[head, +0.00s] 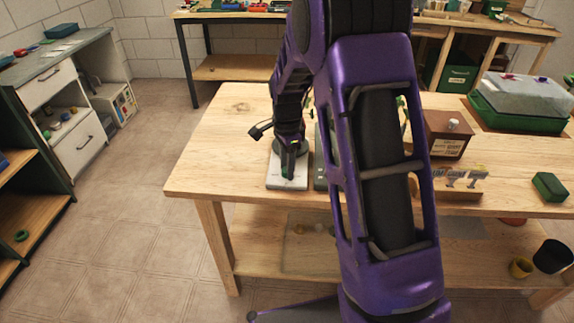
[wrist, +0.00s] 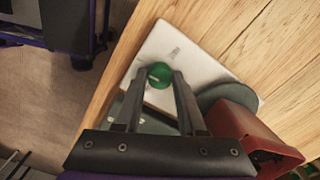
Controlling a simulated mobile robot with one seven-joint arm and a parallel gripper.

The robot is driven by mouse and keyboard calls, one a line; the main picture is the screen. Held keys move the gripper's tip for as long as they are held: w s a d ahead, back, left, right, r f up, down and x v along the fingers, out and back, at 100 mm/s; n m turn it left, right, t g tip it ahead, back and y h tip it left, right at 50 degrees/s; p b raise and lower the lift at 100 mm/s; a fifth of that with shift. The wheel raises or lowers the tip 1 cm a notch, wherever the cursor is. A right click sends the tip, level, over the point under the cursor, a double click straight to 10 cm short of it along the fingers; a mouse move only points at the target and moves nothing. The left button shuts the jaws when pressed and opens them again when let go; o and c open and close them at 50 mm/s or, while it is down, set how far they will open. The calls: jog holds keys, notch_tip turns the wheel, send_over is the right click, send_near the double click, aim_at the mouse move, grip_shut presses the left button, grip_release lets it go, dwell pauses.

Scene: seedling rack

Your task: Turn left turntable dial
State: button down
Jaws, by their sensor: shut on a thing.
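The left turntable (head: 287,183) is a pale square base near the left end of the wooden table. In the wrist view its white base (wrist: 185,55) shows with a green round dial (wrist: 159,75) on it, a pale line across the dial's top. My gripper (head: 288,170) points down at the base in the head view. In the wrist view my gripper (wrist: 159,77) has its two fingertips on either side of the green dial, shut on it. The fingers hide part of the dial's sides. A grey-green round plate (wrist: 226,93) shows beside the right finger.
A reddish-brown pot or box (wrist: 250,140) stands close to the right finger. A brown box (head: 449,135), a green sponge-like block (head: 549,187) and a lidded green tray (head: 520,112) stand farther right. My arm hides the table's middle. The table's left edge is close to the base.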

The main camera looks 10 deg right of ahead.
jog(key=n+p, duration=0.1)
jog(key=n, duration=0.3)
jog(key=shift+r, duration=0.1)
jog(key=n, duration=0.4)
jog(key=shift+n+p, duration=0.4)
jog(key=n, duration=0.4)
jog(key=shift+p, duration=0.35)
jog(key=shift+n, duration=1.8)
jog(key=c, duration=0.5)
grip_release()
